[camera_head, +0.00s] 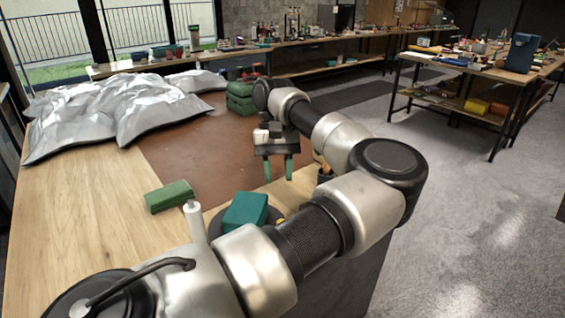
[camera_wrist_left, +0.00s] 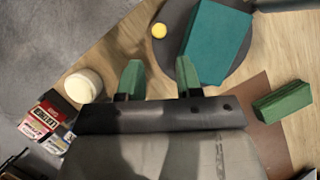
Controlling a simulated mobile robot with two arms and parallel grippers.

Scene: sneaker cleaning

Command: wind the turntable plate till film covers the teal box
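The teal box (camera_head: 245,210) sits on the dark round turntable plate (camera_wrist_left: 168,50) at the table's near edge; my arm hides part of both in the head view. The box also shows in the left wrist view (camera_wrist_left: 215,42), its visible faces plain teal. A yellow knob (camera_wrist_left: 158,30) is on the plate beside the box. A white upright cylinder (camera_head: 195,222) stands left of the plate; I cannot tell whether it holds film. My left gripper (camera_head: 279,171) has green fingertips, is open and empty, and hangs beyond the plate. My right gripper is out of view.
A green block (camera_head: 169,196) lies left of the plate. A white jar (camera_wrist_left: 83,85) and several small boxes (camera_wrist_left: 46,122) are near the table edge. The brown mat (camera_head: 195,155) is mostly clear.

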